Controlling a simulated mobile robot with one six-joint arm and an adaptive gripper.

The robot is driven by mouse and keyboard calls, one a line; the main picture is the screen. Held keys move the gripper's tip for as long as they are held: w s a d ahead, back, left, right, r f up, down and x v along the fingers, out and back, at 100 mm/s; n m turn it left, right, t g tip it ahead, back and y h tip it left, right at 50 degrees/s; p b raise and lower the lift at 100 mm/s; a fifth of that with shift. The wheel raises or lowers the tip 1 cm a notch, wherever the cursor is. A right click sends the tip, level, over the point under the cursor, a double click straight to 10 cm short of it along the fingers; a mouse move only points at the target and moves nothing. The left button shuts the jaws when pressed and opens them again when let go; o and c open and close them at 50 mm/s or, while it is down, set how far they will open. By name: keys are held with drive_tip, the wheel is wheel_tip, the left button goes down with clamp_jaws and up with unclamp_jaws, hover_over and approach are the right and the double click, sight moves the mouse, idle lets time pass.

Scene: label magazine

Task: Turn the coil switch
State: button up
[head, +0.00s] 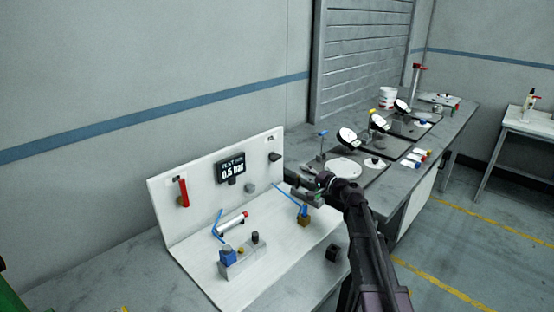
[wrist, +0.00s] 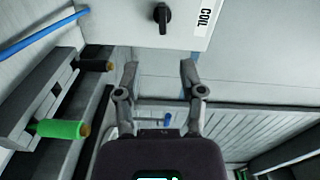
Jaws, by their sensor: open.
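The coil switch (wrist: 162,15) is a small black knob on a pale panel, next to a white label reading COIL (wrist: 204,20). In the head view a black knob (head: 274,157) sits at the right end of the upright white panel (head: 160,215) and looks like this switch. My gripper (wrist: 157,75) is open with nothing between its fingers; the knob lies beyond the fingertips, apart from them. In the head view my gripper (head: 298,192) is in front of and below the panel's right end, partly hiding what is behind it.
The panel carries a 0.5 bar display (head: 231,169) and a red handle (head: 184,192). Dial gauges (head: 347,137) stand on the bench behind.

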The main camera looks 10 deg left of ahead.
sight(278, 159)
drive_tip(key=shift+w+d+r, duration=0.1)
drive_tip(key=shift+w+r, duration=0.05)
drive_tip(key=shift+w, duration=0.1)
drive_tip(key=x, duration=1.3)
drive_tip(key=shift+w+a+r, duration=0.1)
drive_tip(key=shift+w+a, duration=0.05)
drive_tip(key=shift+a, duration=0.2)
drive_tip(key=shift+c, duration=0.2)
clamp_jaws()
